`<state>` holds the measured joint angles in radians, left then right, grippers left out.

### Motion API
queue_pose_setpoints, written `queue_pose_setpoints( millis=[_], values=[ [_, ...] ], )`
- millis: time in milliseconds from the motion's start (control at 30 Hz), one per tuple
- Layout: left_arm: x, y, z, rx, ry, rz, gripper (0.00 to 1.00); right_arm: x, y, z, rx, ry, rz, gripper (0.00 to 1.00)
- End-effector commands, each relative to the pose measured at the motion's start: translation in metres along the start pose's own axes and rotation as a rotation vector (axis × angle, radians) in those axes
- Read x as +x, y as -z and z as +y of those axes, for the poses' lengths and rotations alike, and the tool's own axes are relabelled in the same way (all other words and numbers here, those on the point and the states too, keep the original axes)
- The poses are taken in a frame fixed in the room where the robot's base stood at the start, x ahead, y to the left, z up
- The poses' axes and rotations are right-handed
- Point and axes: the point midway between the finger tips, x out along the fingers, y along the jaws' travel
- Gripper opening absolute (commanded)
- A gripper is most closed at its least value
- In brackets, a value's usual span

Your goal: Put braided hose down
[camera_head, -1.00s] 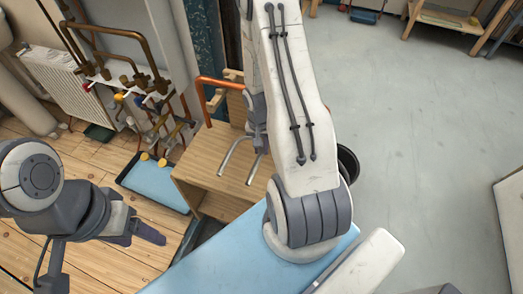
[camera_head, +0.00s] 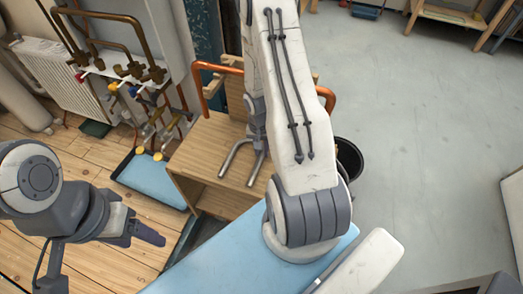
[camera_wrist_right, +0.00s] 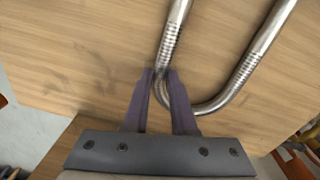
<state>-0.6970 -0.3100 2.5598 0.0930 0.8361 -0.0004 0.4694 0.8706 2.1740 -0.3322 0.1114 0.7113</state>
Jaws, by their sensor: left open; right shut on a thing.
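The braided hose (camera_head: 232,156) is a silver U-shaped tube. In the right wrist view the hose (camera_wrist_right: 243,82) has its bend near my fingers and its two legs running up out of frame. My right gripper (camera_wrist_right: 163,76) is shut on the left leg near the bend. It holds the hose at the wooden cabinet's top (camera_head: 212,146); I cannot tell if hose and wood touch. In the head view my right arm hides part of this gripper. My left gripper (camera_head: 148,235) is open and empty over the wooden floor at lower left.
Copper pipes (camera_head: 212,67) rise behind the cabinet. A blue tray (camera_head: 152,180) lies on the floor to its left, below valves and brass pipes (camera_head: 120,70). A light blue surface (camera_head: 225,262) is in front. A black bucket (camera_head: 350,158) stands right of my arm.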

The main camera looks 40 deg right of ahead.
Motion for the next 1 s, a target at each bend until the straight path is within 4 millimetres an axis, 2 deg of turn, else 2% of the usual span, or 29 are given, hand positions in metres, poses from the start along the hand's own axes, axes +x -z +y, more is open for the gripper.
queue_pose_setpoints(
  millis=[67, 100, 167, 200, 567, 667, 1000],
  values=[
    [0.004, 0.000, 0.000, 0.000, 0.000, 0.000, 0.65, 0.003, 0.000, -0.001, -0.001, 0.000, 0.000, 0.00],
    [0.004, 0.000, 0.000, 0.000, 0.000, 0.000, 0.65, 0.004, 0.000, -0.001, -0.001, 0.000, 0.000, 0.28],
    [0.003, 0.000, 0.000, 0.000, 0.000, 0.000, 0.65, 0.002, 0.000, -0.001, -0.001, 0.000, 0.000, 0.51],
    [0.003, 0.000, 0.000, 0.000, 0.000, 0.000, 0.65, 0.002, 0.000, -0.001, -0.001, 0.000, 0.000, 0.55],
    [-0.002, 0.000, 0.000, 0.000, 0.000, 0.000, 0.65, -0.002, 0.000, 0.000, 0.000, 0.000, 0.000, 0.55],
    [-0.010, 0.001, 0.001, 0.000, 0.000, 0.000, 0.65, -0.016, 0.001, 0.000, 0.000, 0.000, 0.002, 0.55],
    [-0.037, 0.002, 0.003, 0.000, 0.000, 0.000, 0.65, -0.088, 0.001, 0.000, 0.000, 0.001, 0.004, 0.55]
  ],
)
